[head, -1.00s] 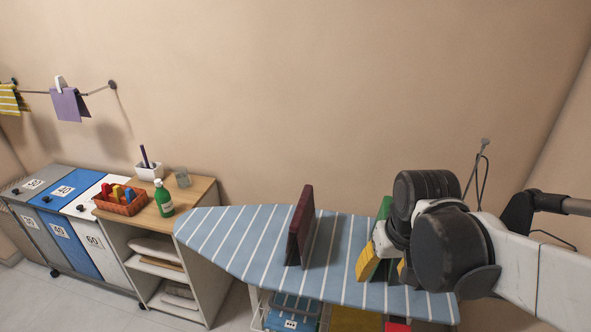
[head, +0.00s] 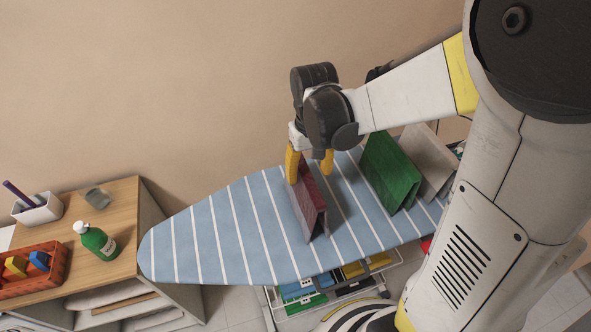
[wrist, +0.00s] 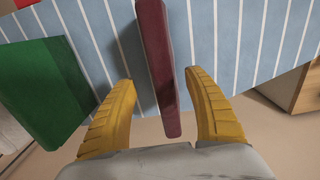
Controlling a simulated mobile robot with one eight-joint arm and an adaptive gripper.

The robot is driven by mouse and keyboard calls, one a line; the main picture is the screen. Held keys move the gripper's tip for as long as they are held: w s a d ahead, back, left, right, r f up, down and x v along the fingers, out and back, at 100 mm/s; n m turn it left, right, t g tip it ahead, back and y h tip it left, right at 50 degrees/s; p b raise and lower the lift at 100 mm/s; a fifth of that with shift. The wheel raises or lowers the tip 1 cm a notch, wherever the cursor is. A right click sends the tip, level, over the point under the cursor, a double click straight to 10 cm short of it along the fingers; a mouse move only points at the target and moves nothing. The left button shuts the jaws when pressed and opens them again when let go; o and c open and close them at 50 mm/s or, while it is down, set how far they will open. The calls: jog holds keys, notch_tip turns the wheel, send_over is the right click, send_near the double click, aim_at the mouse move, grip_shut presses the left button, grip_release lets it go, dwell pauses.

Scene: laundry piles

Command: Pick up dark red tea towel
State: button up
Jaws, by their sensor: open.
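The dark red tea towel (head: 310,205) stands folded like a tent on the blue striped ironing board (head: 215,225). My gripper (head: 309,168) is over the towel's far end, with a yellow finger on each side of it. In the wrist view, the dark red towel (wrist: 158,60) runs between the two open fingers (wrist: 160,100), with a gap visible on both sides. The towel's far end is partly hidden by my gripper in the head view.
A green folded cloth (head: 390,172) and a grey one (head: 428,160) stand to the right on the board. A green bottle (head: 97,242) and an orange basket (head: 50,278) are on the wooden cabinet at left. The board's left part is clear.

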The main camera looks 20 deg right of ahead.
jog(key=f, duration=0.2)
jog(key=f+b, duration=0.1)
jog(key=f, duration=0.1)
jog(key=f+b, duration=0.1)
jog(key=f, duration=0.2)
jog(key=shift+w+a, duration=0.25)
jog(key=shift+w, duration=0.05)
jog(key=shift+r, duration=0.1)
jog(key=c, duration=1.4)
jog(key=shift+o, duration=0.2)
